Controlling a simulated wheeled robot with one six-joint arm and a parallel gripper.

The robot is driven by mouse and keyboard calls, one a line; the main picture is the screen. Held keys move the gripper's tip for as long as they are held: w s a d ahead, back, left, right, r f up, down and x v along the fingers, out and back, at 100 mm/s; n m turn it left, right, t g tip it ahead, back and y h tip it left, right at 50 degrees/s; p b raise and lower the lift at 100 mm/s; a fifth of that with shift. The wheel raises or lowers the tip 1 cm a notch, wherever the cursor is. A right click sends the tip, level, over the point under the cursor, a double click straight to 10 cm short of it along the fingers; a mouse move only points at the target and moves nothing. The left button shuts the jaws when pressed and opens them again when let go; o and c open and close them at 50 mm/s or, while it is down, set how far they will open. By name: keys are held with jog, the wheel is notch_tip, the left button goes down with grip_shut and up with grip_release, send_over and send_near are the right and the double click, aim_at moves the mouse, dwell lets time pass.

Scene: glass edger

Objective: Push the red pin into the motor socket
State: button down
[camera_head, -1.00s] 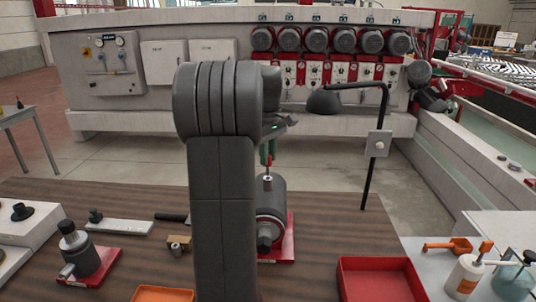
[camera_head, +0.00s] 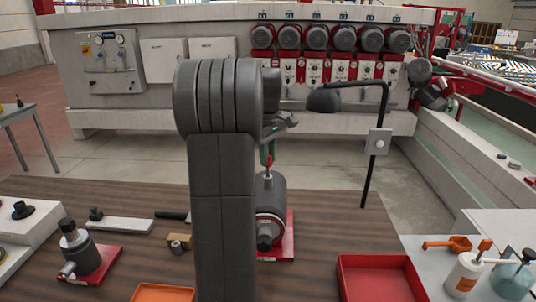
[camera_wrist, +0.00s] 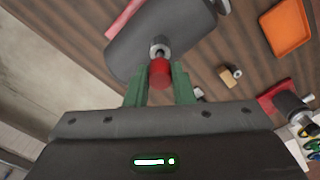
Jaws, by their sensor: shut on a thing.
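The red pin (camera_wrist: 160,73) is between the green fingers of my gripper (camera_wrist: 160,88) in the wrist view. My gripper is shut on it. The pin's far end is at the metal motor socket (camera_wrist: 159,48), overlapping it in the picture; how deep it sits I cannot tell. The socket stands up from the side of the dark grey motor (camera_wrist: 130,45). In the head view the motor (camera_head: 271,196) lies on a red base (camera_head: 283,246), partly hidden by my arm. My gripper (camera_head: 268,157) is directly above it, fingers down.
A second dark motor-like part (camera_head: 82,252) stands on a red plate at the left. A small brass block (camera_head: 179,242), a red tray (camera_head: 380,279) and an orange tray (camera_head: 162,294) lie on the brown table. A black lamp post (camera_head: 369,180) rises behind the motor.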

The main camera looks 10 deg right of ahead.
jog(key=shift+f+b, duration=0.85)
jog(key=shift+f, duration=1)
jog(key=c, duration=1.2)
grip_release()
jog(key=shift+o, duration=0.2)
notch_tip(320, 180, up, 14)
jog(key=shift+f, duration=0.25)
notch_tip(320, 180, down, 14)
jog(key=shift+r, duration=0.6)
